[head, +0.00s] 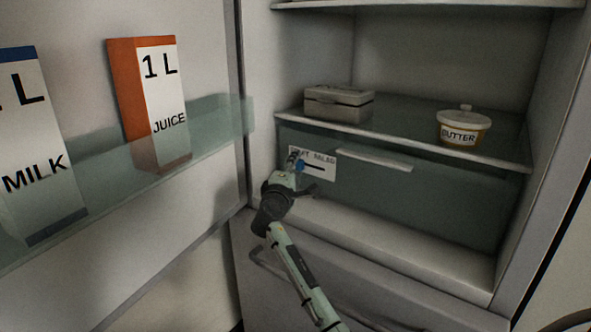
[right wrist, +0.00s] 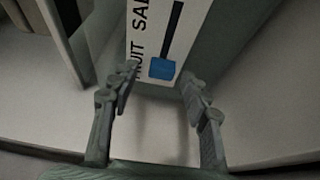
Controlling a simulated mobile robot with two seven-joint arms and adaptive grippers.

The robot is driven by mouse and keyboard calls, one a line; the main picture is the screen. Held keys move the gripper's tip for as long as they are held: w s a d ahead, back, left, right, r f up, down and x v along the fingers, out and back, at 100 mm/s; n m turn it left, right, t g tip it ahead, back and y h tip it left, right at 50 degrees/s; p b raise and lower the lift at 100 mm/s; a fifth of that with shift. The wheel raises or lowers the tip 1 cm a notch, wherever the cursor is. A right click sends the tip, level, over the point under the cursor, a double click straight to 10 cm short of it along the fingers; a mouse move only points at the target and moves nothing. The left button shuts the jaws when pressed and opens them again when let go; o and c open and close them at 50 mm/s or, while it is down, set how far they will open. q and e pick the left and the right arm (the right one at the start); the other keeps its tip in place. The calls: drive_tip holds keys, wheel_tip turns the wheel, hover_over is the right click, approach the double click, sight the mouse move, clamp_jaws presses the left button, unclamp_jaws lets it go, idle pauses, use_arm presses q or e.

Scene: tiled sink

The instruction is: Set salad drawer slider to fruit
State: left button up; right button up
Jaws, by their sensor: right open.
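The salad drawer (head: 425,200) is a greenish translucent front below the lower fridge shelf. Its white label (head: 323,172) reads "FRUIT SALAD", partly hidden by my gripper. The blue slider knob (head: 300,165) sits toward the label's left, FRUIT side, with the dark slot running right from it. In the right wrist view the blue knob (right wrist: 162,69) is beside the word FRUIT, at the near end of the black slot. My right gripper (head: 297,172) is open in front of the label. In the wrist view its fingertips (right wrist: 160,75) lie either side of the knob; contact cannot be told.
A juice carton (head: 172,90) and milk carton (head: 30,130) stand in the open door's rack (head: 215,125) at left. A grey box (head: 338,103) and butter tub (head: 463,125) stand on the shelf above. The drawer handle (head: 374,159) is right of the label.

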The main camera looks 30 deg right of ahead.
drive_tip(key=v, duration=1.2)
idle(0.3)
